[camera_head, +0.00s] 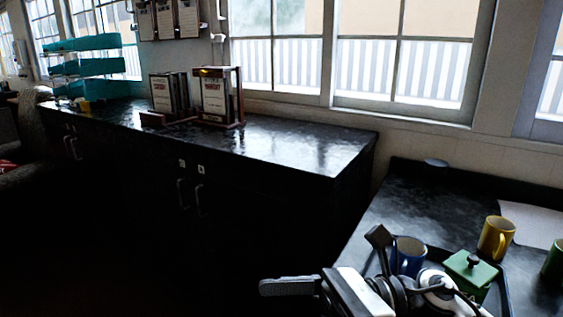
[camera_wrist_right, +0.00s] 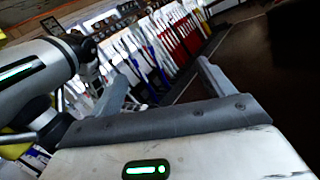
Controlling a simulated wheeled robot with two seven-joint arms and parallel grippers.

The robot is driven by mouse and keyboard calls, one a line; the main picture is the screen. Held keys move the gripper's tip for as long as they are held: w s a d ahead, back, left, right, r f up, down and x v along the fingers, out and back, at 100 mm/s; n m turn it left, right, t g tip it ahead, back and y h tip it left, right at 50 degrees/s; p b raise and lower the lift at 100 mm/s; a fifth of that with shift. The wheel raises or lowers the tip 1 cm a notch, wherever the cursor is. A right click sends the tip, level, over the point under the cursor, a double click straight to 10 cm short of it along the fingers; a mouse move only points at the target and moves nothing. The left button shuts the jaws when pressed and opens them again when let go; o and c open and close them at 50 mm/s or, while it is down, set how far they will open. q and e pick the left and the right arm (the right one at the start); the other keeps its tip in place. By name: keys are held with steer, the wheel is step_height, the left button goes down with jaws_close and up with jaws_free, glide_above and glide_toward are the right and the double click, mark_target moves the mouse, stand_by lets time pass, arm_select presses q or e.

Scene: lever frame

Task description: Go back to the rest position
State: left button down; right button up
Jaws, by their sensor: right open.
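My right gripper (camera_head: 327,262) is low in the head view, its arm coming in from the bottom right. Its two dark fingers stand wide apart with nothing between them. It is in front of the desk (camera_head: 400,200), close to a blue mug (camera_head: 407,250) in the picture; I cannot tell the gap. In the right wrist view the same gripper (camera_wrist_right: 160,72) is open and empty. Beyond its fingers is a tilted row of levers, with red levers (camera_wrist_right: 180,42) and blue levers (camera_wrist_right: 157,60) among them. My left gripper is not in view.
The desk also holds a green box (camera_head: 472,270), a yellow mug (camera_head: 497,238), a green mug (camera_head: 554,262) and paper (camera_head: 537,222). A long dark cabinet (camera_head: 270,150) carries wooden-framed signs (camera_head: 216,95) and teal trays (camera_head: 92,66). The floor before the cabinet is very dark.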

steer(key=w+d+f+m+t+h, duration=0.2)
steer(key=d+f+m+t+h, duration=0.15)
steer(key=m+t, duration=0.6)
steer(key=w+d+f+m+t+h, duration=0.25)
steer(key=f+m+t, duration=0.2)
steer(key=m, duration=0.95)
steer(key=w+d+f+m+t+h, duration=0.25)
steer(key=f+m+t, duration=0.3)
steer(key=m, duration=0.65)
steer(key=s+d+f+m+g+h, duration=0.2)
steer(key=s+f+m, duration=0.4)
steer(key=f, duration=0.3)
steer(key=s+d+f+m+g+h, duration=0.3)
steer(key=s+f+m+g+h, duration=0.1)
steer(key=f+m, duration=0.4)
step_height(320, 180, down, 2)
steer(key=s+h, duration=0.1)
steer(key=s, duration=0.1)
steer(key=shift+s+d+h, duration=0.3)
steer(key=shift+h, duration=0.05)
